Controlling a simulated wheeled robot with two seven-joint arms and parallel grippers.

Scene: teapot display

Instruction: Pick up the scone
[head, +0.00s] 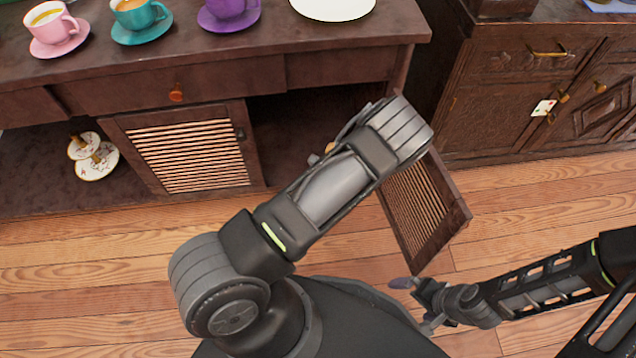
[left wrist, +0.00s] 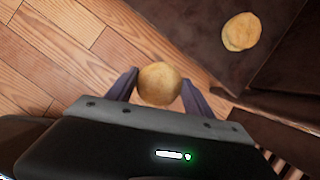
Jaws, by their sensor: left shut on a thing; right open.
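A round golden scone (left wrist: 159,86) sits between the two fingers of my left gripper (left wrist: 158,92) in the left wrist view, and the gripper is shut on it. A second scone (left wrist: 241,31) lies on a dark brown cabinet surface at the upper right of that view, apart from the gripper. In the head view my left arm reaches across the middle to the cabinet opening and hides its own gripper. My right gripper (head: 417,304) is open and empty over the floor at the lower right.
A wooden cabinet (head: 290,72) carries a pink cup (head: 48,18), a teal cup (head: 137,12), a purple cup (head: 226,8) and a white plate (head: 333,5). Its slatted door (head: 424,207) stands open beside my left arm. Ornate plates (head: 97,162) stand on the left shelf.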

